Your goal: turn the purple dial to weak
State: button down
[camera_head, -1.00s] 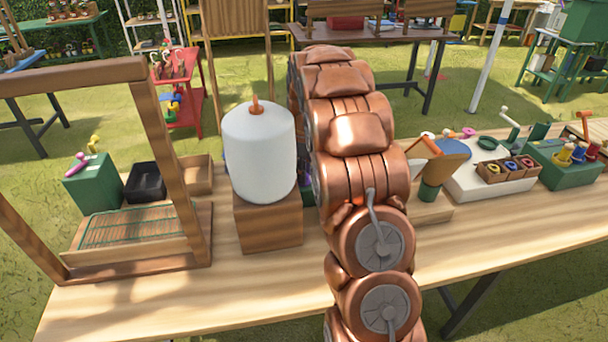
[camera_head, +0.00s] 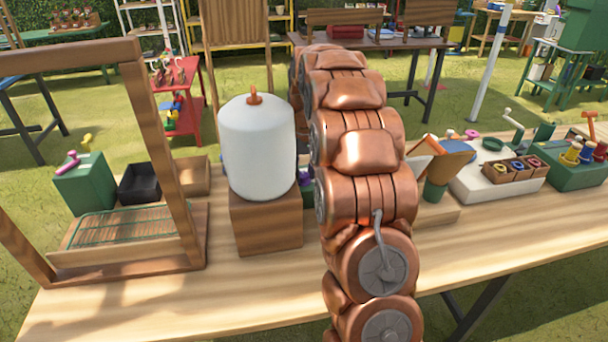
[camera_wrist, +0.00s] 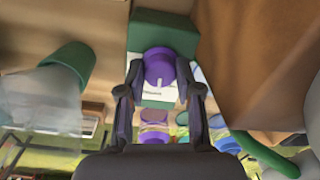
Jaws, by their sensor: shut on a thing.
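The purple dial (camera_wrist: 160,65) sits on a green box (camera_wrist: 162,32) in the wrist view, with a short white mark on its face. A pale label plate (camera_wrist: 176,97) lies beside it; its writing is too small to read. My gripper (camera_wrist: 159,78) has one dark finger on each side of the dial and is shut on it. In the head view my copper arm hides most of the box; only a small purple patch (camera_head: 302,177) shows between the white tank and my arm.
A white tank (camera_head: 258,145) on a wooden block (camera_head: 266,224) stands close left of my arm. A green cup (camera_head: 435,192) with tools stands close right. A wooden frame (camera_head: 160,140) is at the left. The table's front strip is clear.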

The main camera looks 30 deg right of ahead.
aim_at(305, 175)
jog(key=shift+m, duration=0.5)
jog(key=c, duration=0.8)
grip_release()
jog(key=shift+o, duration=0.2)
jog(key=shift+d+r, duration=0.1)
jog(key=shift+r, duration=3.9)
